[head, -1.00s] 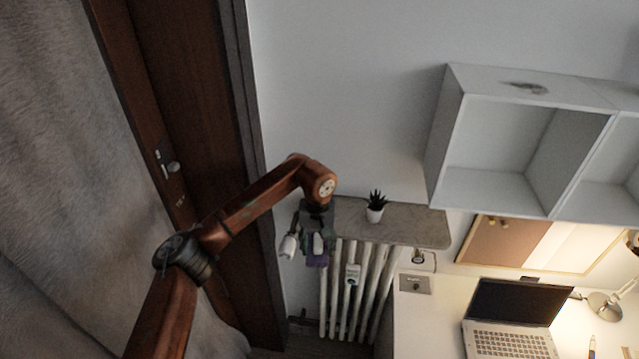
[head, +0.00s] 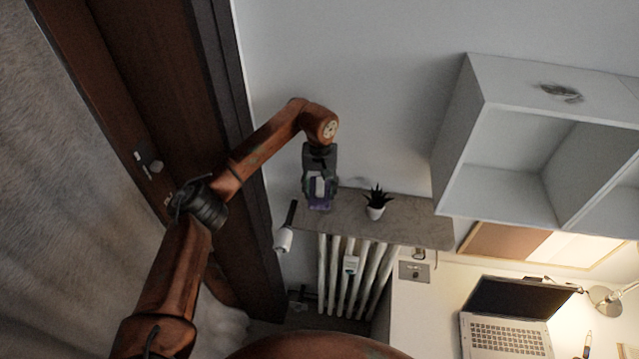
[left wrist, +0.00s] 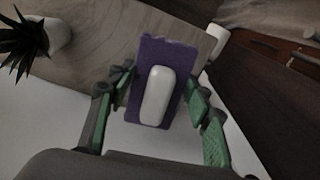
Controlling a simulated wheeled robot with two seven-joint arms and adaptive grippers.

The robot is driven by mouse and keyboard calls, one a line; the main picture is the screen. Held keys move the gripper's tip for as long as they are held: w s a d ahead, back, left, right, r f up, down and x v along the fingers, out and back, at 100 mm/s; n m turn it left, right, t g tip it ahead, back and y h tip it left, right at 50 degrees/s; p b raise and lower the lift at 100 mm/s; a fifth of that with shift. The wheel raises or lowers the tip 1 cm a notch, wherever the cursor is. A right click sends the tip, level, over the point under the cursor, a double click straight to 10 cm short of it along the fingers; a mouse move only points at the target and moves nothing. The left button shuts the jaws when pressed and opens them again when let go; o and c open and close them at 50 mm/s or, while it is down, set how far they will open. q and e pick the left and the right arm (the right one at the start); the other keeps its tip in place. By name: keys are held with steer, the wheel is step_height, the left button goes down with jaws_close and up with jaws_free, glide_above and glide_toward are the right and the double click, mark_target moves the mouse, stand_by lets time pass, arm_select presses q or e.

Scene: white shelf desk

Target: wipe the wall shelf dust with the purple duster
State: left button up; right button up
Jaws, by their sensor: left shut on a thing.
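The purple duster (head: 320,203) is a purple pad with a white grip, held by my left gripper (head: 319,188) near the left end of the grey ledge over the radiator. In the left wrist view the duster (left wrist: 155,92) sits between the green-padded fingers of my left gripper (left wrist: 158,108), which is shut on it. I cannot tell whether the pad touches the ledge. The white wall shelf (head: 515,78) is at the upper right, with a dark grey dust patch (head: 561,93) on its top board. The duster is well left of and below that patch. My right gripper is not in view.
A small potted plant (head: 376,207) stands on the grey ledge (head: 420,225) beside the duster. A white cylindrical object (head: 284,238) is left of the ledge. The desk holds a laptop (head: 508,318) and lamp (head: 607,297). Bare wall lies between gripper and shelf.

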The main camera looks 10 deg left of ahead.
mark_target(317, 199)
arm_select(q)
steer(key=f, duration=0.2)
steer(key=f+b, duration=0.1)
steer(key=shift+s+a+f, duration=0.15)
steer(key=shift+s+a, duration=0.2)
steer(key=shift+w+f, duration=0.1)
steer(key=shift+f, duration=0.3)
steer(key=shift+f+b, duration=0.3)
steer(key=shift+f, duration=0.35)
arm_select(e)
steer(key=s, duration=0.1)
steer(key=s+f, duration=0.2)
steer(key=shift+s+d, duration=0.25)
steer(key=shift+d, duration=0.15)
arm_select(q)
steer(key=shift+f, duration=0.1)
steer(key=shift+f, duration=0.25)
steer(key=shift+b, duration=0.3)
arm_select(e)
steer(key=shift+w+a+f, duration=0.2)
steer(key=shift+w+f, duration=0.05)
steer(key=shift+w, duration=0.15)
arm_select(q)
steer(key=shift+f+b, duration=0.5)
steer(key=shift+f, duration=0.2)
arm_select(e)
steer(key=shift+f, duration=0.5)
